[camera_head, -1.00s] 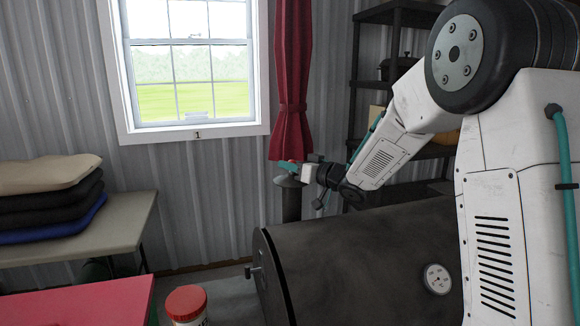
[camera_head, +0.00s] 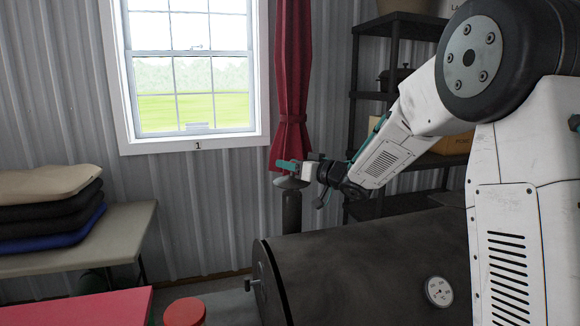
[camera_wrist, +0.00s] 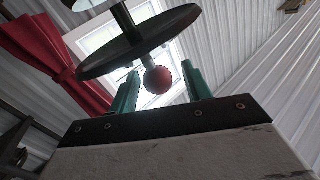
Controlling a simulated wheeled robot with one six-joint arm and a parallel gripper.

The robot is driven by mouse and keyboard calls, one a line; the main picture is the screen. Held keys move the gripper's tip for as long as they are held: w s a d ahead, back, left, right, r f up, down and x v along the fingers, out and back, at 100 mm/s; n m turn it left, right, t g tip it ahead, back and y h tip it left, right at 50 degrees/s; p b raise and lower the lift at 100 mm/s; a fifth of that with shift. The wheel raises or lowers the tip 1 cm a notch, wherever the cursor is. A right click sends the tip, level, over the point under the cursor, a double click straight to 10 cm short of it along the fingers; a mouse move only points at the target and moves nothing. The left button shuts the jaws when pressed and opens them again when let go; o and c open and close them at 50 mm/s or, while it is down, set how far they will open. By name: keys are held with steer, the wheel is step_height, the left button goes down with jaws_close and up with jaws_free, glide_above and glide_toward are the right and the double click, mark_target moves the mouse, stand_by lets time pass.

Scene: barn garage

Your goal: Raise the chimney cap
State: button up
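The chimney cap (camera_head: 292,183), a dark round disc, is at the top of the upright chimney pipe (camera_head: 292,212) on the black smoker (camera_head: 360,265). In the wrist view the cap (camera_wrist: 140,42) is seen edge-on, with a thin stem on one side and a red ball knob (camera_wrist: 158,80) on the other. My gripper (camera_head: 290,165) is just above the cap. In the wrist view its green fingers (camera_wrist: 160,88) stand apart on either side of the knob, with gaps visible. The head view does not clearly show any gap between cap and pipe.
A dark shelf (camera_head: 394,60) stands behind my arm. A red curtain (camera_head: 291,80) hangs by the window, close behind my gripper. A bench with stacked cushions (camera_head: 50,205), a red tabletop (camera_head: 75,306) and a red-lidded container (camera_head: 184,312) are at the left.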

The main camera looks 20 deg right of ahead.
steer(key=v, duration=0.7)
steer(key=shift+s+d, duration=0.2)
steer(key=shift+s, duration=0.15)
steer(key=shift+r, duration=0.1)
steer(key=s+d+f+m+g+h, duration=0.1)
steer(key=s+d+m+g+h, duration=0.15)
steer(key=s+h, duration=0.45)
steer(key=s+d+m+g+h, duration=0.2)
steer(key=s+d+m+h, duration=0.1)
steer(key=s+h, duration=0.4)
steer(key=s+a+f+g+y, duration=0.1)
steer(key=s+a+f+g, duration=0.1)
steer(key=s, duration=0.7)
steer(key=s+a+f+g+y, duration=0.1)
steer(key=s+a+f+g, duration=0.2)
steer(key=s, duration=0.6)
steer(key=s+a+f+g+y, duration=0.2)
steer(key=s+g, duration=0.2)
steer(key=s, duration=0.6)
steer(key=shift+a+f+n, duration=0.25)
steer(key=shift+a+n, duration=0.05)
steer(key=shift+n, duration=0.15)
